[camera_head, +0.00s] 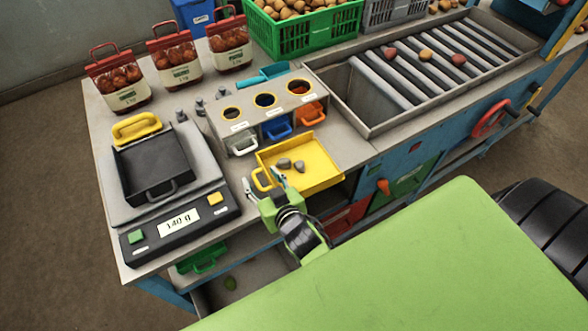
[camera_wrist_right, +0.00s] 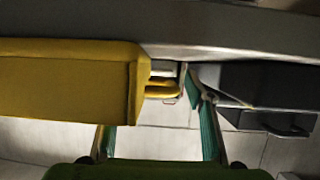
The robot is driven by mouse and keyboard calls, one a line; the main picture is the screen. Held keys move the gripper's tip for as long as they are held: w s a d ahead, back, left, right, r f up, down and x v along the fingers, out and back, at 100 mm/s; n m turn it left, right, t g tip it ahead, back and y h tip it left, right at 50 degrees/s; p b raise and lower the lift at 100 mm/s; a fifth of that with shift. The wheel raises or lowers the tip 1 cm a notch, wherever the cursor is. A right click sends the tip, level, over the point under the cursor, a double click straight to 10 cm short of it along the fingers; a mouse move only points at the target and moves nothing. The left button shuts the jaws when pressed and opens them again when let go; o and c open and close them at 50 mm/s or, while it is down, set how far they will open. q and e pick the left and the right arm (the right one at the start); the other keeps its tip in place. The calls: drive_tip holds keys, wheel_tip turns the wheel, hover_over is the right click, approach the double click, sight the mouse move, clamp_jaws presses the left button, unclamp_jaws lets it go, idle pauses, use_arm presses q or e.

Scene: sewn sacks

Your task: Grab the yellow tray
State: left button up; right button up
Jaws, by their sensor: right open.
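The yellow tray (camera_head: 318,168) lies on the worktop before the three-hole box, with a few grey stones on it. Its loop handle (camera_head: 259,180) sticks out on its left side. My right gripper (camera_head: 265,185) is at the tray's handle side, open, with its fingers apart. In the right wrist view, the yellow tray (camera_wrist_right: 70,85) fills the left side. The handle (camera_wrist_right: 162,90) shows between the two teal fingers of the gripper (camera_wrist_right: 150,110). I cannot tell whether a finger touches it. My left gripper is not in view.
A scale (camera_head: 170,235) with a black pan (camera_head: 152,165) stands left of the gripper. The box (camera_head: 265,110) with small coloured drawers stands just behind the tray. A roller conveyor (camera_head: 430,65) lies at the right. Bags of produce (camera_head: 174,62) stand at the back left.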

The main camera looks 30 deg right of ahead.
clamp_jaws()
drive_tip(key=shift+r, duration=0.15)
